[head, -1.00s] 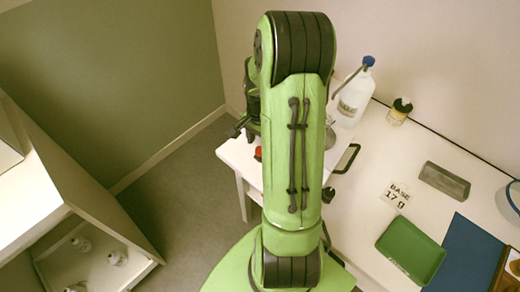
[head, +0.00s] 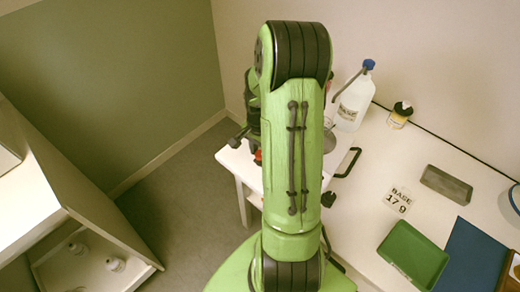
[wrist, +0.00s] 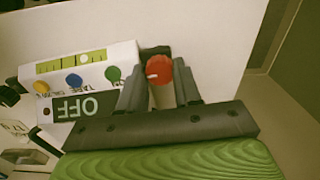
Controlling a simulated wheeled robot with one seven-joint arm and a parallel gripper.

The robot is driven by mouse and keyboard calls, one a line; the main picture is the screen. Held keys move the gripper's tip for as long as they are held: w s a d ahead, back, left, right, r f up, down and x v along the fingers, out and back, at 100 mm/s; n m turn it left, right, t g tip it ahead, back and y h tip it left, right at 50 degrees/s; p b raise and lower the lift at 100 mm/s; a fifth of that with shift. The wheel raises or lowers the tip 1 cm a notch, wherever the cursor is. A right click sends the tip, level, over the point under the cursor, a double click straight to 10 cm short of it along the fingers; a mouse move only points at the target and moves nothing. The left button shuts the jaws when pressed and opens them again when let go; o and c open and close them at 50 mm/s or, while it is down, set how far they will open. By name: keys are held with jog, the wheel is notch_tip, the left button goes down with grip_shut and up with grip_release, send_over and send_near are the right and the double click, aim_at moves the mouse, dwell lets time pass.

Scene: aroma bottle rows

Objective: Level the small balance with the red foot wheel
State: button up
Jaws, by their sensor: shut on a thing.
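The small balance (wrist: 92,82) is a white box at the left of the wrist view. Its display (wrist: 85,107) reads OFF, upside down in this view. It has a yellow-green level strip (wrist: 70,62) with a pale round spot at its right end, probably the bubble. The red foot wheel (wrist: 158,70) is at the balance's right corner, its pale mark pointing left. My gripper (wrist: 160,88) is shut on the wheel, one finger on each side. In the head view my arm hides most of the balance; a bit of red (head: 258,157) shows beside the arm.
Yellow, blue (wrist: 74,81) and green buttons sit beside the level strip.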

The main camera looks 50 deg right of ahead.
jog(key=shift+n, duration=0.3)
jog(key=n, duration=1.1)
jog(key=shift+n, duration=0.4)
jog(key=n, duration=1.1)
jog(key=shift+n, duration=0.3)
jog(key=o, duration=1.1)
jog(key=shift+c, duration=0.2)
